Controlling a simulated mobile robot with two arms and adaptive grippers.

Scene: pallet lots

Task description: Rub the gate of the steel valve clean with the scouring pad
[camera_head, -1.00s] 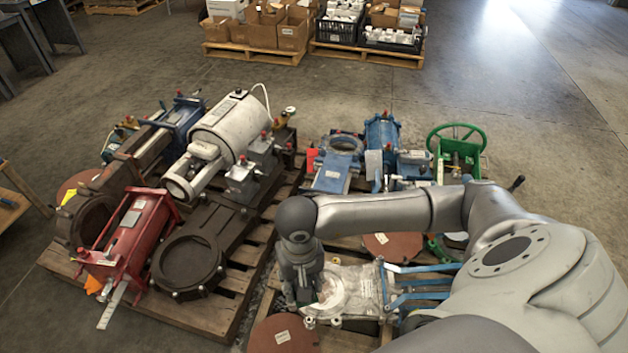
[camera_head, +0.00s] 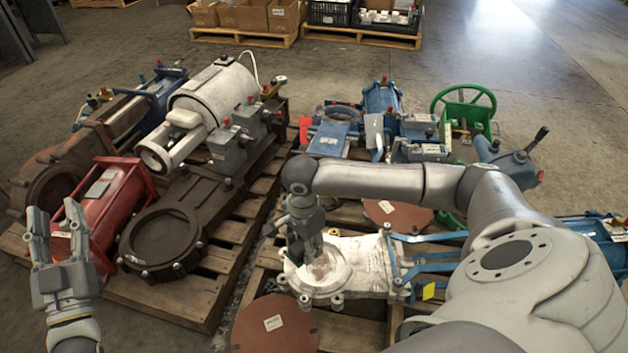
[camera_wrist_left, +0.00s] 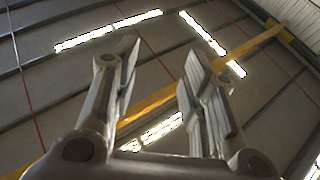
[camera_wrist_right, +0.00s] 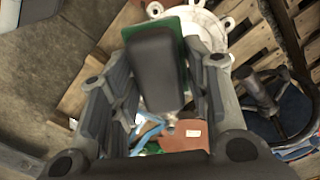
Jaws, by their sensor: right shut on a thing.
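The steel valve (camera_head: 366,258), pale and silvery, lies on the right pallet. Its round gate (camera_head: 322,272) shows a brownish patch inside the ring. My right gripper (camera_head: 304,252) is over the gate's far left part, pointing down. It is shut on the scouring pad (camera_wrist_right: 156,68), a dark block with a green edge that shows in the right wrist view; whether the pad touches the gate I cannot tell. The valve's ring (camera_wrist_right: 212,28) shows behind the pad there. My left gripper (camera_head: 56,213) is open and empty at the left, fingers up; it also shows in the left wrist view (camera_wrist_left: 161,62).
A red-bodied valve (camera_head: 107,208) and a dark round valve (camera_head: 160,240) lie on the left pallet, close to my left gripper. A reddish disc (camera_head: 262,336) lies before the steel valve. Blue valves and a green handwheel (camera_head: 463,92) stand behind. Open floor lies beyond.

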